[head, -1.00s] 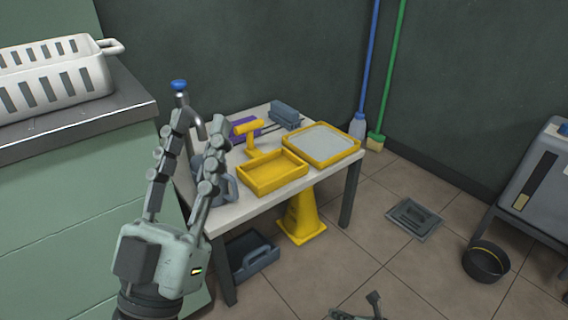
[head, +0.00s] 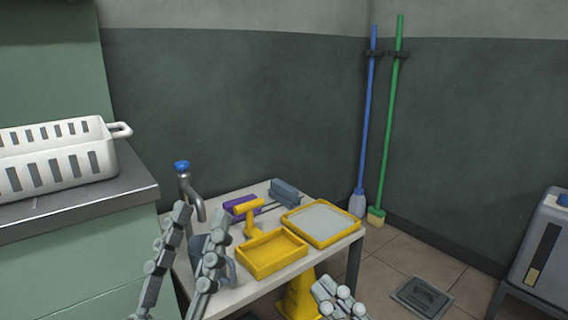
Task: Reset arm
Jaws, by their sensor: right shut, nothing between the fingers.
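My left gripper (head: 200,220) is at the lower left, in front of the table's left side. Its two fingers are spread apart with nothing seen held between them. They partly cover a grey-blue jug (head: 229,268) on the table, and the gripper's base is below the picture. My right gripper (head: 338,296) is at the bottom, right of the middle, in front of the table's near right side. Its fingers are together and empty.
The small table (head: 214,301) holds a yellow tray (head: 272,265), a yellow-framed sieve (head: 343,236), a yellow tool (head: 249,206) and a purple block (head: 236,204). A tap (head: 188,184) stands behind. A white basket (head: 60,170) sits on the left counter. Floor at right holds a drain (head: 422,297).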

